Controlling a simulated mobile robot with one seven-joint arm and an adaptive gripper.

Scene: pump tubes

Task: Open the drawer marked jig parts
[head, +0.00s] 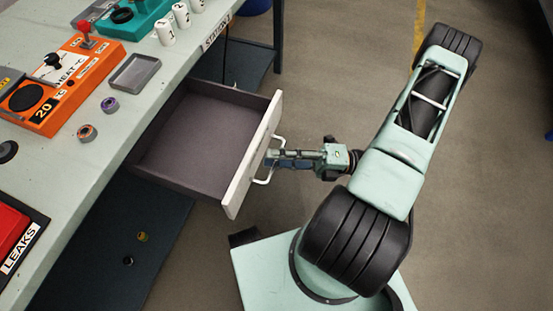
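A drawer (195,140) under the workbench is pulled well out, and its grey inside is empty. Its white front panel (253,155) faces right and is seen from above, so any marking on it is hidden. A pale bar handle (263,181) stands out from the front. My gripper (271,158) reaches in from the right, with its narrow fingers together over the middle of the handle. It looks shut on the handle, and the fingertips cover the part between them.
The workbench (75,190) carries an orange heat unit (67,95), a grey tray (134,72), several white numbered cylinders and a red bin marked LEAKS (12,232). A dark lower shelf (110,240) holds two small rings. Floor right of the drawer is clear around my arm.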

